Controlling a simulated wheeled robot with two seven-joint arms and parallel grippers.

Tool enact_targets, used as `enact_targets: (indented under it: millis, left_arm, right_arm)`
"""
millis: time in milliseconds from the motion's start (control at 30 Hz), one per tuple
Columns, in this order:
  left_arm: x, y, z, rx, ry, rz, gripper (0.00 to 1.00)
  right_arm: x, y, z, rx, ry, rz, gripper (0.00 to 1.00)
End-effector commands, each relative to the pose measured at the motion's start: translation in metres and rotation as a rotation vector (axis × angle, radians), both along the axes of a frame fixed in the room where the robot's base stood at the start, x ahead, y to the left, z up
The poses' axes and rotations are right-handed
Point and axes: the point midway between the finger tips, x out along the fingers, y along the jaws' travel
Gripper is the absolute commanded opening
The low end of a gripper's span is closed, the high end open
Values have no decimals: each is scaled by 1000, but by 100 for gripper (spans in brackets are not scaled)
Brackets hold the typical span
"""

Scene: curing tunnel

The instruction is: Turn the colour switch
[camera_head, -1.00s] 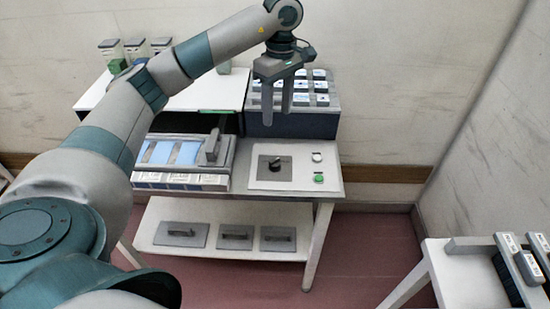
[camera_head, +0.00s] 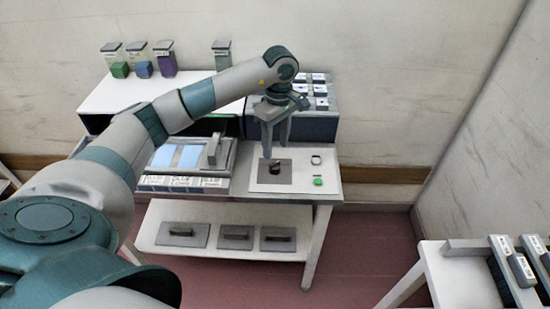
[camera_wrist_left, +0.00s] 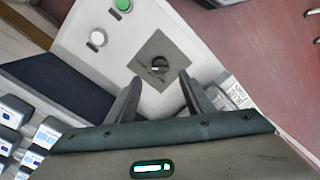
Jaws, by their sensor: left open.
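The colour switch (camera_head: 275,168) is a small black rotary knob on a grey square plate, set in the white panel on the table. It also shows in the left wrist view (camera_wrist_left: 160,66), ahead of the fingertips. My left gripper (camera_head: 273,152) is open and points down above the knob, its fingers partly hiding it in the head view. In the left wrist view the two fingers (camera_wrist_left: 157,82) stand apart with nothing between them, and the knob lies just beyond the gap. My right gripper is not in view.
A green button (camera_head: 318,182) and a white button (camera_head: 316,160) sit right of the switch. A dark box with labelled blocks (camera_head: 318,128) stands behind.

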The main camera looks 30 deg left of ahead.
Motion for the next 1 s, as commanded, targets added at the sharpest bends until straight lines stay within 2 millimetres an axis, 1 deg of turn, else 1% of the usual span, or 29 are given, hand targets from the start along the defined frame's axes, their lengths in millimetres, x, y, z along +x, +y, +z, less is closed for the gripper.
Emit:
enact_targets:
  millis: [33, 200, 400, 600, 867, 900, 967, 1000]
  left_arm:
    - [-2, 0, -8, 0, 6, 1, 47]
    - [-4, 0, -37, -1, 5, 0, 47]
    - [-4, 0, -62, -1, 2, 1, 47]
    - [-4, 0, -73, -1, 0, 0, 47]
    - [-4, 0, -74, 0, 0, 0, 47]
    - [-4, 0, -74, 0, 0, 0, 45]
    - [-4, 0, -74, 0, 0, 0, 31]
    - [-4, 0, -74, 0, 0, 0, 21]
  right_arm:
    - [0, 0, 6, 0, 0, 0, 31]
    - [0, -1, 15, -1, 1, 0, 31]
    - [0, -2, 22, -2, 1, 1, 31]
    - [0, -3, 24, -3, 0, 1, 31]
    - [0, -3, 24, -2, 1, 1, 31]
    - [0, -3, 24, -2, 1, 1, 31]
    - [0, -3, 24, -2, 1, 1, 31]
    - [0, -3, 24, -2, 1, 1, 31]
